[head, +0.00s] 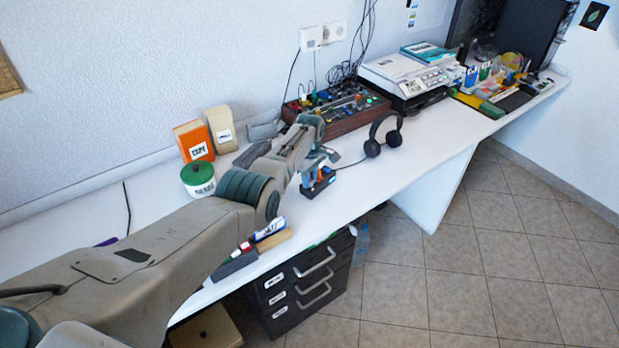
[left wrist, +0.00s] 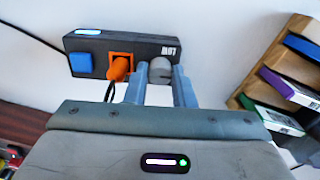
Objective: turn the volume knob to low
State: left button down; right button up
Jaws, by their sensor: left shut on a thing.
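A small dark box (left wrist: 120,45) lies on the white desk in the left wrist view. It has a blue button (left wrist: 81,64), an orange socket with a plug (left wrist: 119,67) and a round grey volume knob (left wrist: 160,68). An upside-down label that seems to read LOW (left wrist: 169,50) is beside the knob. My left gripper (left wrist: 160,88) is shut on the knob, one finger on each side of it. In the head view the box (head: 318,187) sits near the desk's front edge, partly hidden under my left gripper (head: 318,167). My right gripper is not in view.
Black headphones (head: 384,134) lie right of the box, their cable running toward it. A wooden mixer with many knobs (head: 345,112) is behind. A green-lidded pot (head: 198,179) and an orange box (head: 194,142) stand left. A dark drawer unit (head: 305,285) is below the desk.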

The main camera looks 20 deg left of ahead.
pick_arm(q)
jog(key=shift+n, duration=0.9)
